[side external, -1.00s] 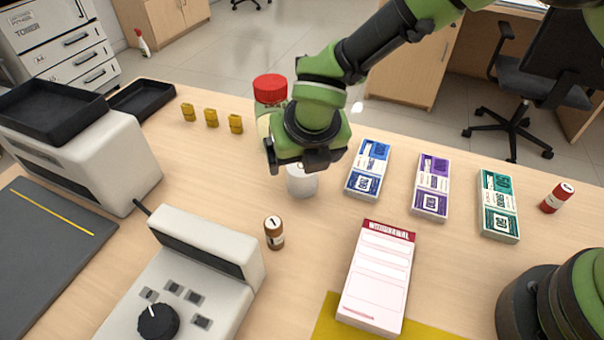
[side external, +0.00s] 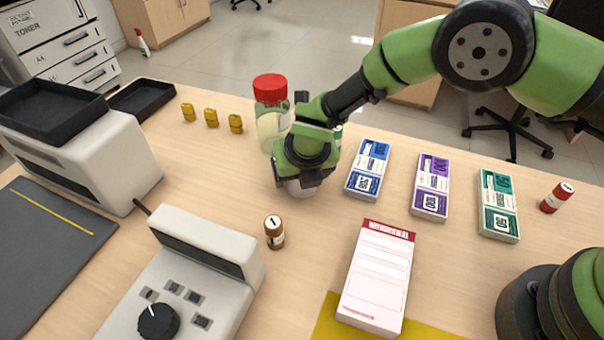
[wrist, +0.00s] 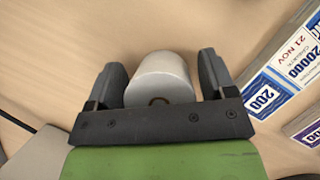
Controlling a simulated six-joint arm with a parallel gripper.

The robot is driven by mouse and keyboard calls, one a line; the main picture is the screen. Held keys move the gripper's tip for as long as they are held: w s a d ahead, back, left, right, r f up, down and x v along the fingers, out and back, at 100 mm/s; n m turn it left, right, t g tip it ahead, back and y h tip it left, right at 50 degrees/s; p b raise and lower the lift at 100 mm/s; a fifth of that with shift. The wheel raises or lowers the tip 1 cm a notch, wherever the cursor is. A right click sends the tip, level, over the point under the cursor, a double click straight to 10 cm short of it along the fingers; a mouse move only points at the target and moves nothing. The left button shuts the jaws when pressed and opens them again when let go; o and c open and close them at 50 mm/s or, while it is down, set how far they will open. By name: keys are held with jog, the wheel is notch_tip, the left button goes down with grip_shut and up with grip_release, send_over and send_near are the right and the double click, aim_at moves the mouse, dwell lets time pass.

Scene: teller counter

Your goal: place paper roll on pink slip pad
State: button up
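The white paper roll (side external: 302,188) stands on the counter, mostly hidden under my gripper in the side view. In the wrist view the paper roll (wrist: 160,78) lies between the two dark fingers of my gripper (wrist: 164,80), with a narrow gap visible at each side. My gripper (side external: 300,180) is open around the roll and low over the counter. The pink slip pad (side external: 378,275), with a red "withdrawal" header, lies to the right and nearer the camera, with nothing on it.
Blue (side external: 369,168), purple (side external: 431,186) and green (side external: 498,204) note bundles lie right of the roll. A red-lidded jar (side external: 271,112) stands behind it. A small brown coin roll (side external: 274,232) and a grey machine (side external: 190,270) are in front.

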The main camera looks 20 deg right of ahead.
jog(key=c, duration=0.8)
notch_tip(320, 180, up, 10)
jog(key=shift+s+m+h, duration=0.3)
jog(key=shift+s+m, duration=0.2)
jog(key=shift+m, duration=0.3)
jog(key=s+m+g+h, duration=0.2)
jog(key=s+m+h, duration=0.1)
jog(key=s+m, duration=0.3)
notch_tip(320, 180, up, 3)
jog(key=m+g+y, duration=0.5)
jog(key=m+g, duration=0.2)
jog(key=m, duration=2.2)
send_over(386, 285)
jog(key=w, duration=0.2)
jog(key=f, duration=0.9)
jog(key=shift+s+d+f, duration=0.15)
jog(key=shift+s+f, duration=0.05)
jog(key=shift+s, duration=0.05)
